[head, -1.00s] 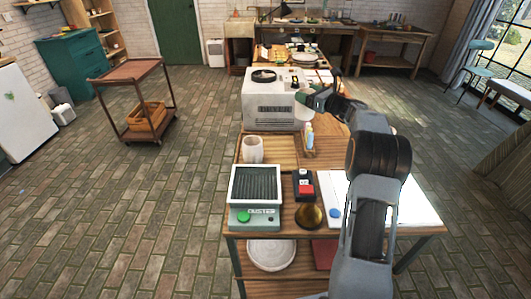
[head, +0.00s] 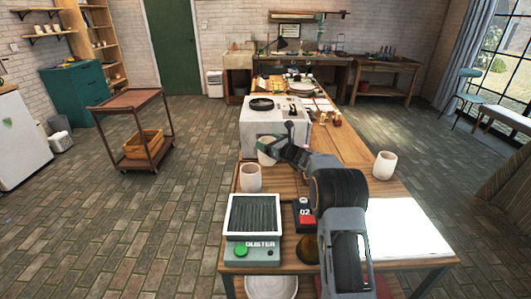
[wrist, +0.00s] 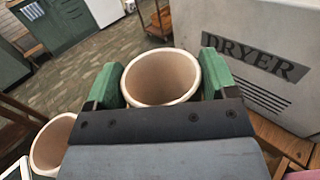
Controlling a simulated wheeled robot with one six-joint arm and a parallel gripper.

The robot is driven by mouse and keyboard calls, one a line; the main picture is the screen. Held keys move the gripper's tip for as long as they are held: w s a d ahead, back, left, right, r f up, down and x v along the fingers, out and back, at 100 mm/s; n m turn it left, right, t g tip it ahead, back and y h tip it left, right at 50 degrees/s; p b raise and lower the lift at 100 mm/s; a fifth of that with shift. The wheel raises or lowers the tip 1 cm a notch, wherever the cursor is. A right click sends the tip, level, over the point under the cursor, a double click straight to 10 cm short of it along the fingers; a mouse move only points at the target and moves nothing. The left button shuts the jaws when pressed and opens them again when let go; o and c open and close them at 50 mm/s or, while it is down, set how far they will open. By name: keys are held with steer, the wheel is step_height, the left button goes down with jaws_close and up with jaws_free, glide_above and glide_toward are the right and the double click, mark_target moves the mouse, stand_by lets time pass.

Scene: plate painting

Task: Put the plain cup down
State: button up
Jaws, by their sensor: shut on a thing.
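My gripper (head: 279,147) is shut on a pale, plain-looking cup (head: 266,156). In the wrist view, the green fingers of my gripper (wrist: 160,82) are on either side of this upright cup (wrist: 161,76), whose open mouth shows an empty inside. The held cup is in front of the dryer; I cannot tell whether its base touches the table. A second pale cup (head: 250,180) stands on the table close by to the near left. It also shows at the lower left of the wrist view (wrist: 50,148). A third pale cup (head: 384,166) stands on the table's right side.
The white dryer (head: 272,125) stands just behind the held cup. The duster box (head: 252,251) with its dark grille is at the near left of the wooden table (head: 348,140). A red and black device (head: 305,216) and a bright white panel (head: 410,228) are nearer.

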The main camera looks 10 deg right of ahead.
steer(key=shift+w+a+f, duration=0.1)
steer(key=shift+a+f, duration=0.3)
steer(key=shift+f, duration=1.7)
steer(key=shift+f, duration=0.1)
steer(key=o, duration=1.4)
steer(key=b+v, duration=0.1)
steer(key=v, duration=0.6)
steer(key=shift+d, duration=0.1)
